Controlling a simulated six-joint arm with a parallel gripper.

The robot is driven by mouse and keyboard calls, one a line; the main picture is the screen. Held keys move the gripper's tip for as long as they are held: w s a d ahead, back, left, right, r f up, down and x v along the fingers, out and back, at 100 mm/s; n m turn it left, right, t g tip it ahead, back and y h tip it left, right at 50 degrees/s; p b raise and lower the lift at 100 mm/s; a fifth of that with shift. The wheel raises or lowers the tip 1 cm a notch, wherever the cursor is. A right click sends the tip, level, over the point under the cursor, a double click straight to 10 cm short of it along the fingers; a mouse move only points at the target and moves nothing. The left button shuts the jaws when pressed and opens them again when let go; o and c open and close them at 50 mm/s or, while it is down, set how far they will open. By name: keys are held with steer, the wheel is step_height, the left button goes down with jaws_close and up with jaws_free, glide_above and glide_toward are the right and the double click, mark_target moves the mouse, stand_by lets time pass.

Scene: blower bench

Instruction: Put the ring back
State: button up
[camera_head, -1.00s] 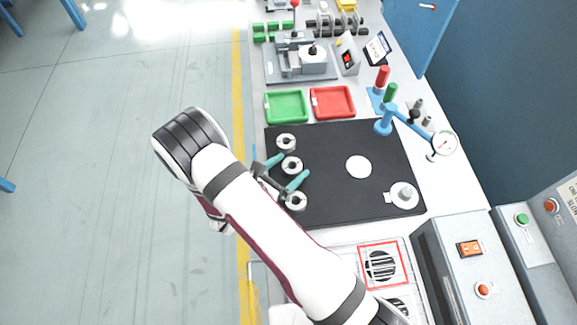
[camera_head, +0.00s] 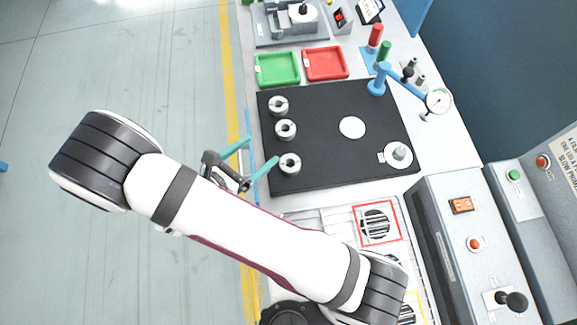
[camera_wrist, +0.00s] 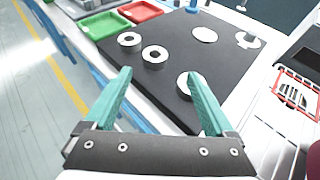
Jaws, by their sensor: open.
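Three grey metal rings stand in a column along the left side of a black mat (camera_head: 330,165): the far ring (camera_head: 279,105), the middle ring (camera_head: 286,129) and the near ring (camera_head: 290,163). My gripper (camera_head: 262,151) is open and empty, its teal fingers over the mat's left edge, beside the near ring. In the wrist view my gripper (camera_wrist: 156,75) has its right finger partly covering the near ring (camera_wrist: 184,82). The middle ring (camera_wrist: 154,54) and far ring (camera_wrist: 129,39) lie beyond the fingertips. A round grey fixture with a knob (camera_head: 399,154) sits at the mat's right.
A white disc (camera_head: 352,127) lies mid-mat. Green (camera_head: 278,69) and red (camera_head: 325,63) trays stand behind the mat. A dial gauge (camera_head: 438,101) on a blue stand is at the back right. A grey control box (camera_head: 459,230) stands front right. The mat's centre is mostly clear.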

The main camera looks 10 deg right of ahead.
steer(key=s+d+r+m+g, duration=0.8)
steer(key=d+r+m+g, duration=0.3)
steer(key=m, duration=0.5)
steer(key=s+a+r+m+t+y, duration=0.1)
steer(key=s+a+r+m+y, duration=0.1)
steer(key=s+r+m+y, duration=0.3)
steer(key=shift+s+a+r+m+t+y, duration=0.35)
steer(key=shift+s+m+y, duration=2.5)
steer(key=shift+m, duration=2.65)
steer(key=shift+w+y, duration=0.45)
steer(key=shift+w, duration=0.05)
